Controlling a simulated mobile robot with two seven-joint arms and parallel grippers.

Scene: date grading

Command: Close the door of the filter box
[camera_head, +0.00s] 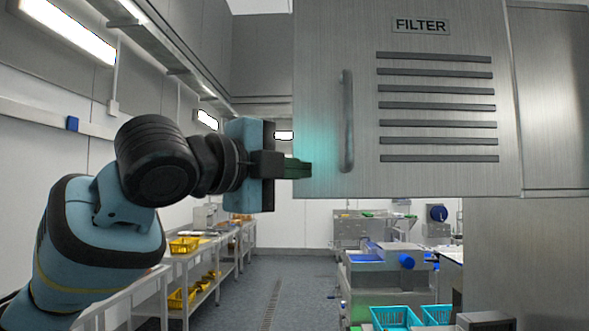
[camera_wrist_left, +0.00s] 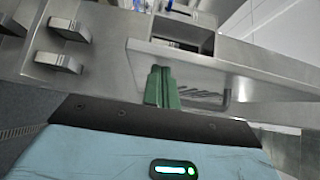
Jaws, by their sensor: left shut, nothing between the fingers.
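The filter box door (camera_head: 440,178) is a brushed-metal panel with a FILTER label, several dark slots and a vertical bar handle (camera_head: 347,120) near its left edge. I cannot tell from the head view how far it stands open. My left gripper (camera_head: 300,169) is shut and empty, its fingertips overlapping the door's left margin, left of the handle and apart from it. A teal glow falls on the metal there. In the left wrist view the green fingers (camera_wrist_left: 161,88) point at a metal panel with slots and the handle (camera_wrist_left: 227,97). My right gripper is not seen.
More metal casing (camera_head: 550,100) adjoins the door on the right. Below stand a machine with blue parts (camera_head: 375,262) and blue crates (camera_head: 395,318). Shelves with yellow baskets (camera_head: 184,245) line the left wall. The aisle floor (camera_head: 290,290) is clear.

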